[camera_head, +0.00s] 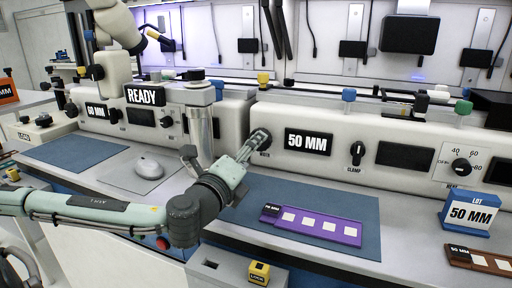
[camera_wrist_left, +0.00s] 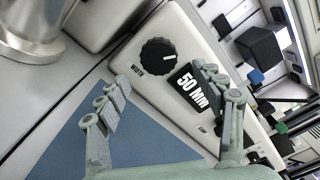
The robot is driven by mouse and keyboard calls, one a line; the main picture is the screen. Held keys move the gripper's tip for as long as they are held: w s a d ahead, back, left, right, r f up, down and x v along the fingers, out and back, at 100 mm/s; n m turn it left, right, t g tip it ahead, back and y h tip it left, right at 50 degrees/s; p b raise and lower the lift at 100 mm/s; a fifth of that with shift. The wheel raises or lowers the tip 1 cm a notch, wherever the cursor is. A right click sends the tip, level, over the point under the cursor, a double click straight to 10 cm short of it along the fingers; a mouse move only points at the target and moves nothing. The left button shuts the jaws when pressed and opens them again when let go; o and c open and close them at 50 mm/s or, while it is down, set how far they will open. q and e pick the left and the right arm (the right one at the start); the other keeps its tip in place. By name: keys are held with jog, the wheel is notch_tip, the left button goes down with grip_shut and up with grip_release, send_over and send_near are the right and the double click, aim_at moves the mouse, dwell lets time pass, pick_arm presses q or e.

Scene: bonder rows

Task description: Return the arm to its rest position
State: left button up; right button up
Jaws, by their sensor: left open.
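My left arm (camera_head: 90,206) comes in from the left in the head view and reaches across the front of the bench. Its gripper (camera_head: 250,147) is by the black WIDTH knob (camera_head: 264,136) on the machine face. In the left wrist view the gripper (camera_wrist_left: 160,84) is open, with its fingers spread and nothing between them. The WIDTH knob (camera_wrist_left: 158,54) shows beyond the fingers there, apart from them. The 50 MM display (camera_wrist_left: 192,91) is partly behind the right-hand finger. My right gripper is in neither view.
A purple carrier (camera_head: 310,225) with several white squares lies on a blue mat (camera_head: 352,207) right of my arm. A metal post (camera_head: 201,130) stands behind my wrist. A yellow button box (camera_head: 259,272) is near the front edge. A 50 MM lot sign (camera_head: 470,213) stands right.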

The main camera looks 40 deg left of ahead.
pick_arm(q)
jog(key=shift+s+d, duration=0.15)
jog(key=shift+s, duration=0.45)
jog(key=x, duration=0.7)
jog(key=shift+w, duration=0.3)
jog(key=shift+f+n, duration=0.1)
jog(key=shift+n, duration=0.2)
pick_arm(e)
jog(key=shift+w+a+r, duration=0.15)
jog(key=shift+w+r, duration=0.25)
pick_arm(q)
jog(key=shift+s, duration=0.1)
